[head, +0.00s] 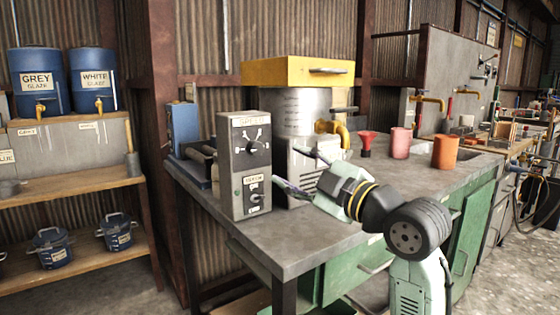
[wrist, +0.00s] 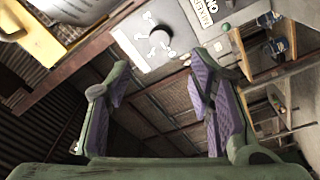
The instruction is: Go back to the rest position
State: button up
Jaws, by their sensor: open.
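My gripper (head: 285,189) is at the end of my arm in the head view, beside the lower front of a grey control box (head: 231,165) on the bench. In the wrist view my gripper (wrist: 162,85) has its two purple-padded fingers spread wide, with nothing between them. The control box (wrist: 150,62) shows there too, tilted, with its round dial beyond the fingertips. The head view does not clearly show whether the gripper touches the box.
A machine with a yellow lid (head: 297,71) stands behind the gripper. Shelves with blue barrels (head: 40,80) stand at left. The front bench corner is clear.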

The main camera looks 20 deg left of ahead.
jog(key=shift+s+d, duration=0.35)
jog(key=shift+d, duration=0.2)
